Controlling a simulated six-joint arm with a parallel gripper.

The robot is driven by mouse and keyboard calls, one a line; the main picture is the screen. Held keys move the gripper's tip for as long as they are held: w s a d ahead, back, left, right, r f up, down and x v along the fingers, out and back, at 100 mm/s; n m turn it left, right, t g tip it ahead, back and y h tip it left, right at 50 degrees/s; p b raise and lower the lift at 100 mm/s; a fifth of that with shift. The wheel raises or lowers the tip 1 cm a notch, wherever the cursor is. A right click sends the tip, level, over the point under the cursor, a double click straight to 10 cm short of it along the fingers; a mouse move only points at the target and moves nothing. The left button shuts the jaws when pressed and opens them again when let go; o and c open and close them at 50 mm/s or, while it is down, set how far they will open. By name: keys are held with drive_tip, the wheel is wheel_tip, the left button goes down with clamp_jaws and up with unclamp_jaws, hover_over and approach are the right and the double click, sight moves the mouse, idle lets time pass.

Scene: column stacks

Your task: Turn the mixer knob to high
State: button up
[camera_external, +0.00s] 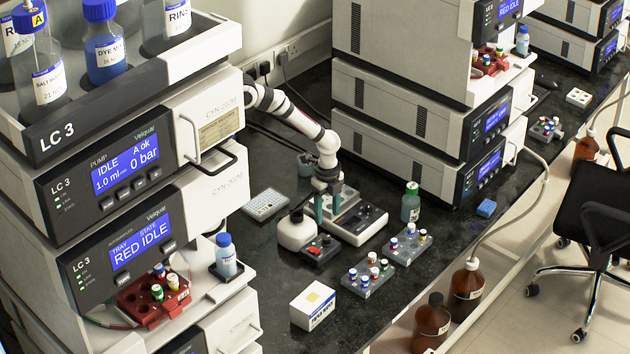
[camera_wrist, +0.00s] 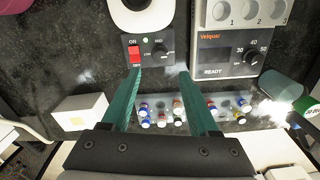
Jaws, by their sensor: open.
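The mixer (camera_external: 297,231) is a white rounded device with a dark front panel (camera_external: 321,250). In the wrist view the panel carries a red ON switch (camera_wrist: 134,54) at left and a black round knob (camera_wrist: 163,52) at right. "MID" is printed above the knob and a small label, seemingly "LOW", to its left. I cannot tell where the knob points. My gripper (camera_wrist: 160,71) is open, its teal fingers apart and empty, also seen above the mixer in the external view (camera_external: 320,218). In the wrist view its fingertips appear below the knob, one on each side, with no visible contact.
A Velquar heater block (camera_external: 357,222) with its own dial (camera_wrist: 265,80) stands close right of the mixer. Racks of capped vials (camera_external: 368,276), a green bottle (camera_external: 411,202) and a white box (camera_external: 313,305) stand around. A well plate (camera_external: 266,205) lies behind left. Dark bench is clear between them.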

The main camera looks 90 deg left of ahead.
wheel_tip(320, 180, up, 8)
drive_tip(key=shift+f, duration=0.15)
drive_tip(key=s+d+r+n+y, duration=0.1)
drive_tip(key=s+n, duration=0.1)
drive_tip(key=s, duration=0.8)
drive_tip(key=s+d+n, duration=0.2)
drive_tip(key=s+n, duration=0.1)
drive_tip(key=s, duration=0.7)
drive_tip(key=shift+s+r+y, duration=0.15)
drive_tip(key=shift+r+y, duration=0.25)
idle(1.1)
